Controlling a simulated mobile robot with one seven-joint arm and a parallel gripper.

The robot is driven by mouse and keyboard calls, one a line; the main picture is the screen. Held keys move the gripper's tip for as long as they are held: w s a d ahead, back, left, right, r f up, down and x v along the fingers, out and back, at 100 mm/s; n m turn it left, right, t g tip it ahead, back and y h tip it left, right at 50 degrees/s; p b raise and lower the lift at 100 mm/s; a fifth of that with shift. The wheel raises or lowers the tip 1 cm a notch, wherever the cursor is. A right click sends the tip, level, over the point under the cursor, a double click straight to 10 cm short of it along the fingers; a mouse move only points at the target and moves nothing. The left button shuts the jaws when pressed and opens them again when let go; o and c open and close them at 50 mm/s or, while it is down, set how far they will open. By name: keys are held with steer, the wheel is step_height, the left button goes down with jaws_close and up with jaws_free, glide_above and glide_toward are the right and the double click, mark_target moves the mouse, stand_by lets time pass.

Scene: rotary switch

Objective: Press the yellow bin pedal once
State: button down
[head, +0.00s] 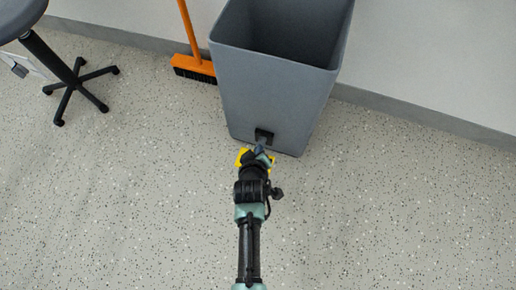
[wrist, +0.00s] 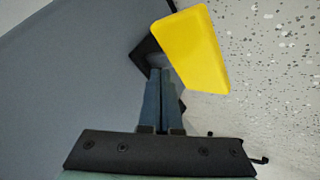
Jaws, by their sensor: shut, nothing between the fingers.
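The grey bin (head: 268,95) stands on the floor near the wall, with its top open. Its yellow pedal (head: 241,157) sticks out low at the front and is mostly covered by my gripper (head: 262,143) in the head view. In the wrist view the yellow pedal (wrist: 191,50) shows as a flat plate on a dark bracket (wrist: 146,52). My gripper (wrist: 161,72) is shut, with nothing between its fingers. The fingertips are close beside the pedal, by the bracket; I cannot tell whether they touch it.
An orange broom (head: 194,65) leans at the wall left of the bin. A black stool (head: 70,78) with a wheeled base stands at the upper left. The speckled floor (head: 400,200) is clear in front and on the right.

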step_height(320, 180, up, 5)
steer(key=p, duration=0.4)
steer(key=shift+w+p, duration=0.1)
steer(key=shift+p, duration=0.25)
steer(key=shift+f, duration=0.1)
stand_by(0.3)
